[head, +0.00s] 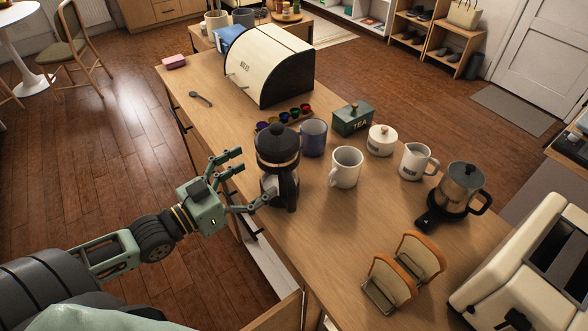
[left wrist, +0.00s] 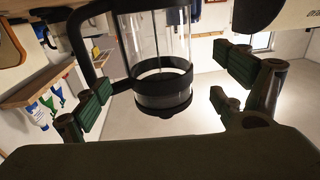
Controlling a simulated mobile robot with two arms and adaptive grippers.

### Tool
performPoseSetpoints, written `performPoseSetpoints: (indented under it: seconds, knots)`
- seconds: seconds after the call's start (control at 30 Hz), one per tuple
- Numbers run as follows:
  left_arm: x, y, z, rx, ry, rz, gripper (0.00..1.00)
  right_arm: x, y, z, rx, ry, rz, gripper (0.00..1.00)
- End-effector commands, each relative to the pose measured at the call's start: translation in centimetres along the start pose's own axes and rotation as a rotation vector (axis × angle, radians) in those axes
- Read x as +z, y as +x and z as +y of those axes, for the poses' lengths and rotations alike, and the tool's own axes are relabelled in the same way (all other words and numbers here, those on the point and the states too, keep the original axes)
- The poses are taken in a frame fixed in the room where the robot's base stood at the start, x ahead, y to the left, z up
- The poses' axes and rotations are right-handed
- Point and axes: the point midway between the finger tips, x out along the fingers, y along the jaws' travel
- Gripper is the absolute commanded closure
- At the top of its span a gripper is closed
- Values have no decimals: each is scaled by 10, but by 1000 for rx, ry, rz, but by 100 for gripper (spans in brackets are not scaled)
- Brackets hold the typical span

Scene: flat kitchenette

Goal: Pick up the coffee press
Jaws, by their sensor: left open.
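The coffee press (head: 277,150), with a black lid, black frame and glass body, stands upright near the left edge of the wooden counter. My left gripper (head: 254,177) is open at the counter's edge, with its fingers spread toward the press's lower half. In the left wrist view the press's glass cylinder (left wrist: 160,45) and black band show between and beyond the green-padded fingers (left wrist: 166,88), with its black handle at left. I cannot tell whether a finger touches it. My right gripper is not in view.
Close to the press are a blue mug (head: 313,138), a white mug (head: 346,167) and a row of coloured capsules (head: 285,119). A steel pot (head: 462,186), toast rack (head: 403,274) and toaster (head: 530,265) stand at right. A bread bin (head: 270,65) is behind.

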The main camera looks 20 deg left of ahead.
Motion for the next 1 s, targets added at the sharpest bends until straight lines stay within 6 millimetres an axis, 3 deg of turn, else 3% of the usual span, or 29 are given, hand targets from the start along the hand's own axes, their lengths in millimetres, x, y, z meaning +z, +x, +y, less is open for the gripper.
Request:
performPoseSetpoints:
  seconds: [0.3, 0.73, 1.0]
  knots:
    - [0, 21, 0, -2, 0, 1, 10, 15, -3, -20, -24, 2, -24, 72]
    - [-2, 64, 2, -2, 1, 2, 10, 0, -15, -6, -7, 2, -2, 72]
    - [0, 72, 2, 0, 1, -2, 10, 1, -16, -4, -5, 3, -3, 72]
